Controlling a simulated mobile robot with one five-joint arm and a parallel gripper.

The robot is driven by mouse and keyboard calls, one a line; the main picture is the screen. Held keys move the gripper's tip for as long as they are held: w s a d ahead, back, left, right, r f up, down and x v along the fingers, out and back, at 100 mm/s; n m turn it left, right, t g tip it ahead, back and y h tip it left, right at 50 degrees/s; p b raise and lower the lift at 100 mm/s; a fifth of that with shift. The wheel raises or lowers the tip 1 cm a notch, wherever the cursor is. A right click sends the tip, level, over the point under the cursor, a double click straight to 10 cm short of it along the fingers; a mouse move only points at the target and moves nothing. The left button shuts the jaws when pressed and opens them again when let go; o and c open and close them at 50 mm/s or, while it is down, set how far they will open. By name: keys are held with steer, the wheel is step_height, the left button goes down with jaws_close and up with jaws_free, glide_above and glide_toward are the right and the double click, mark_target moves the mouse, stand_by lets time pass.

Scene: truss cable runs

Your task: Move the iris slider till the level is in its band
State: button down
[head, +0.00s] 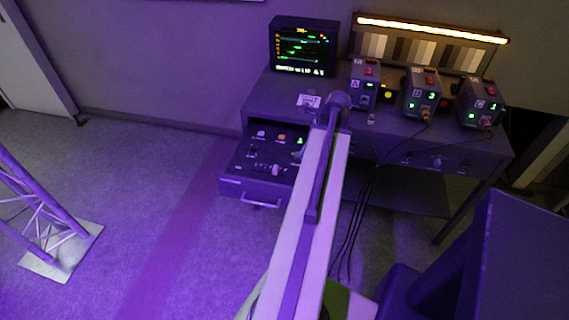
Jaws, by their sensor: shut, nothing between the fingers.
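An open drawer (232,184) under the desk holds a control panel with small knobs, lit buttons and a pale slider cap (275,170). I cannot read the labels, so I cannot tell for certain that this is the iris slider. A monitor (303,47) at the back left of the desk shows green traces and yellow text, too small to read for the level or its band. My arm runs up from the bottom to a rounded wrist joint over the desk's front edge, right of the panel. My gripper's fingers are hidden behind the arm, which also covers the drawer's right side.
Three boxes with green displays (364,84) (422,92) (481,102) stand on the desk (262,105). Behind them is a lit chart (424,48). Cables hang below. A truss foot (62,252) stands left, and a dark case (505,265) lower right. Floor left of the drawer is clear.

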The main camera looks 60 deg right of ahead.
mark_target(275, 170)
steer(key=b+x, duration=0.9)
steer(key=x, duration=0.1)
steer(key=shift+s+d+f+b, duration=0.2)
steer(key=shift+s+f+b, duration=0.1)
steer(key=shift+b, duration=0.1)
steer(key=w, duration=0.2)
steer(key=w+a, duration=0.1)
steer(key=shift+w+r, duration=0.15)
steer(key=shift+r, duration=0.15)
steer(key=shift+w+a, duration=0.15)
steer(key=shift+w, duration=0.3)
steer(key=shift+s, duration=0.1)
